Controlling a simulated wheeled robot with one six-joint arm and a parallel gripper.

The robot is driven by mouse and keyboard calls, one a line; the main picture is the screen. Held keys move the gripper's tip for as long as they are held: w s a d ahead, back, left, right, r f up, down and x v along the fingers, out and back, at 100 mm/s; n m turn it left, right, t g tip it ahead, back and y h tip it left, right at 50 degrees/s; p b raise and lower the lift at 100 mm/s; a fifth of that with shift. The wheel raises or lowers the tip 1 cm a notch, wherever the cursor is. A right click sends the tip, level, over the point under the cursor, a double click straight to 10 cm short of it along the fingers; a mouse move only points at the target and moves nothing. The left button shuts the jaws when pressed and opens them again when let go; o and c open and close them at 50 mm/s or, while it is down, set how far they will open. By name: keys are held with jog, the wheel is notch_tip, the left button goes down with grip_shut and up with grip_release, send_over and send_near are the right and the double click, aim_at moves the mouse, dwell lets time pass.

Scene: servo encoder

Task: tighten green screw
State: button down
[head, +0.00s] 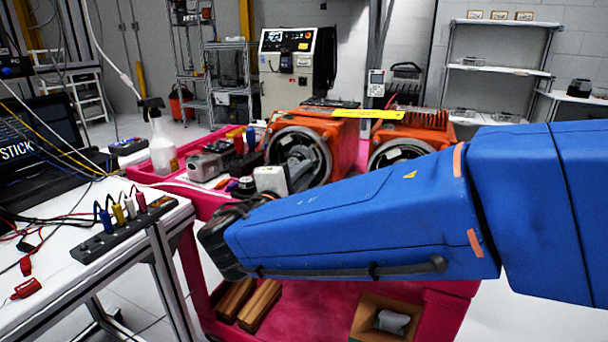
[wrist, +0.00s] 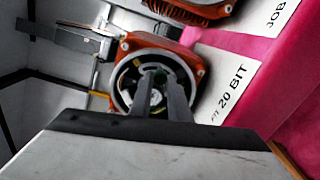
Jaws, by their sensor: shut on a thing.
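Two orange servo motors stand on the red cart in the head view, a left one (head: 300,150) and a right one (head: 410,135), each with a round opening facing me. In the wrist view my gripper (wrist: 158,76) reaches into the round opening of an orange motor (wrist: 188,50). Its fingers are close together near the opening's centre, shut on a small part there. The fingers hide much of that part, and I cannot make out its colour. I cannot pick out a green screw in either view.
A "20 BIT" label (wrist: 228,88) lies beside the motor on the red cart. Another orange motor (wrist: 195,6) is at the top of the wrist view.

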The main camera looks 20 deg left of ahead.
dwell(0.3)
jog(key=c, duration=1.6)
grip_release()
jog(key=shift+c, duration=0.2)
jog(key=shift+s, duration=0.1)
jog(key=s+a, duration=0.1)
jog(key=s, duration=1.6)
jog(key=shift+s+a, duration=0.15)
jog(key=shift+a, duration=0.05)
